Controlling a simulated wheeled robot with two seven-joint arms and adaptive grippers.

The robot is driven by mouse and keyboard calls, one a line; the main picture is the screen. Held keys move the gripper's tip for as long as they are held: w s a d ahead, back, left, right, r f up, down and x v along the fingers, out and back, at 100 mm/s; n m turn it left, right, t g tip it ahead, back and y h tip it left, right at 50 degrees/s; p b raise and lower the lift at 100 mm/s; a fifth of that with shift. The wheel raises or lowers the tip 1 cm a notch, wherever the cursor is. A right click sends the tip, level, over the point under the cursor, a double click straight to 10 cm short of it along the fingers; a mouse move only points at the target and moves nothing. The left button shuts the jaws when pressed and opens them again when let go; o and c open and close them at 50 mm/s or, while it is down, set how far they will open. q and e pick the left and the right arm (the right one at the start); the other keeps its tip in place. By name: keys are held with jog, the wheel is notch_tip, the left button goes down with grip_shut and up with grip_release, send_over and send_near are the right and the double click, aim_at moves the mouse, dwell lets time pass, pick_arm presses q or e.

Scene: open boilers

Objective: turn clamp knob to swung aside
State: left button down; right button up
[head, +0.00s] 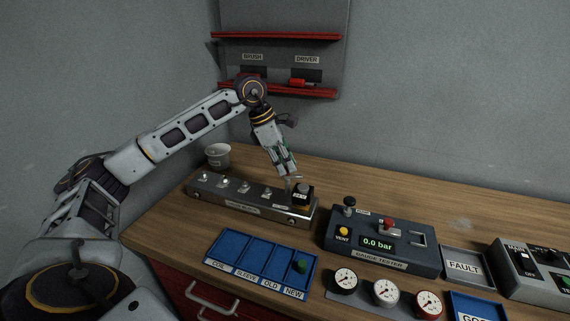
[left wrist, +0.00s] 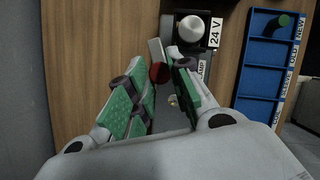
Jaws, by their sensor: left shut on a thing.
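The clamp knob (left wrist: 159,72) is a dark red round knob beside a grey metal bar in the left wrist view. It sits between the fingertips of my left gripper (left wrist: 165,78), which has green pads and is shut on it. In the head view my left gripper (head: 288,173) reaches down to the right end of the grey metal block (head: 235,201). There the fingers hide the knob. A black unit (head: 303,194) with a pale round top stands beside the fingertips, and its 24 V label (left wrist: 215,32) shows in the left wrist view. My right gripper is not in view.
A blue tray (head: 238,247) with marked compartments lies in front, a green part (head: 301,266) in its NEW compartment. The gauge tester (head: 382,244) stands to the right, several gauges before it. A white cup (head: 217,155) stands behind the block. A tool rack (head: 280,66) hangs above.

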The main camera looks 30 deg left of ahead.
pick_arm(q)
jog(key=shift+n, duration=0.7)
jog(key=n+y, duration=0.1)
jog(key=n, duration=0.1)
jog(key=n+t, duration=0.1)
jog(key=n, duration=0.1)
jog(key=shift+s+d+n+t+y, duration=0.15)
jog(key=shift+n+t+y, duration=0.15)
jog(key=shift+y, duration=0.1)
jog(key=shift+d+n+y, duration=0.15)
jog(key=shift+n+y, duration=0.35)
jog(key=shift+n, duration=0.7)
jog(key=shift+d+n+y, duration=0.1)
jog(key=shift+n+y, duration=0.2)
jog(key=shift+n, duration=0.7)
jog(key=shift+d+n+y, duration=0.1)
jog(key=shift+n+y, duration=0.5)
jog(key=shift+n, duration=1.2)
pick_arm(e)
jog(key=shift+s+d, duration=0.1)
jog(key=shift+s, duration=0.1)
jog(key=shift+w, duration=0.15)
pick_arm(q)
jog(key=c, duration=1.3)
grip_release()
jog(key=shift+s, duration=0.1)
jog(key=shift+o, duration=0.2)
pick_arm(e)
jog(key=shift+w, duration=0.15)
